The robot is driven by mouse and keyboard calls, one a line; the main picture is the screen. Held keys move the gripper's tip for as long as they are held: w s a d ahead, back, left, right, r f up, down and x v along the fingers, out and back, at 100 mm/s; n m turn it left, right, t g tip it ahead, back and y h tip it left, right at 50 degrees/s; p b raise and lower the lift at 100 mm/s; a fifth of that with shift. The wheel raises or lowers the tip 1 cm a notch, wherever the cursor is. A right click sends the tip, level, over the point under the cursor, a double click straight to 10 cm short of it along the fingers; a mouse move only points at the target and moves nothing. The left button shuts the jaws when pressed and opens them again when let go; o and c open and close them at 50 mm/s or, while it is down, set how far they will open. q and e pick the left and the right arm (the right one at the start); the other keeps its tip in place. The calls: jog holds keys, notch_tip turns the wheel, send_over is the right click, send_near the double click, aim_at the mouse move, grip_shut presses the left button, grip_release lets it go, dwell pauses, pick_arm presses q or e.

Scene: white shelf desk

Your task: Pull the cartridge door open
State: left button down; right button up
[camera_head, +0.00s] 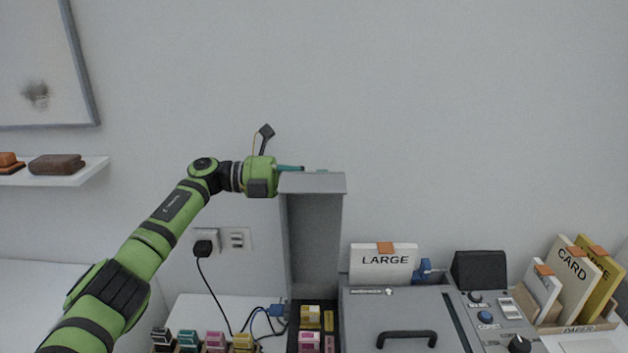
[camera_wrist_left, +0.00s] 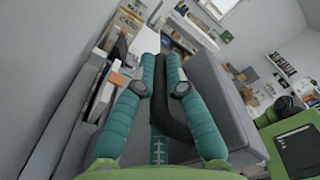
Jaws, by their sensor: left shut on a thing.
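The grey cartridge door (camera_head: 314,235) stands upright above the left bay of the grey machine (camera_head: 362,325). The bay below it is uncovered, with yellow cartridges (camera_head: 310,317) and magenta cartridges (camera_head: 308,341) showing inside. My left gripper (camera_head: 291,168) is at the top left end of the door. In the left wrist view, its teal fingers (camera_wrist_left: 160,68) are closed around a dark curved handle (camera_wrist_left: 174,112), beside the grey door panel (camera_wrist_left: 222,105). The handle is hidden in the head view. My right gripper is not in view.
Black, teal, magenta and yellow cartridges (camera_head: 215,342) stand in a row at the front left. A cable runs from a wall plug (camera_head: 203,248). A wall shelf (camera_head: 75,172) is at left.

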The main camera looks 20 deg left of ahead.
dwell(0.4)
pick_arm(q)
jog(key=c, duration=1.3)
grip_release()
jog(key=v, duration=1.2)
jog(key=shift+r, duration=0.1)
